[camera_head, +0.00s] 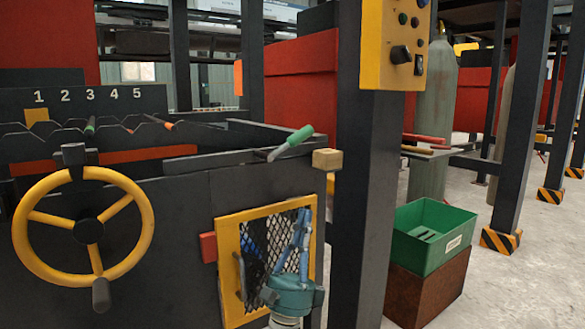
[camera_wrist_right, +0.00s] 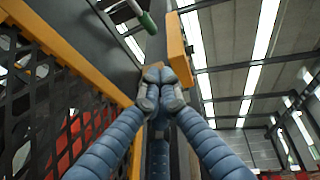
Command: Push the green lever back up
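The green lever (camera_head: 300,136) sticks out at the top right corner of the dark machine. Its metal shaft slopes from lower left up to the green grip at the right. In the right wrist view the green grip (camera_wrist_right: 147,22) shows at the top, beyond the fingertips and apart from them. My right gripper (camera_head: 303,212) points upward in front of the yellow-framed mesh door, below the lever. In the right wrist view its blue-grey fingers (camera_wrist_right: 160,78) meet at the tips, with nothing seen between them. My left gripper is not in view.
A tan block (camera_head: 327,158) juts out just right of the lever. A yellow handwheel (camera_head: 142,222) is at the left, and the mesh door (camera_head: 228,240) has a red block at its left. A dark post (camera_head: 362,200) and a green crate (camera_head: 447,262) stand at the right.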

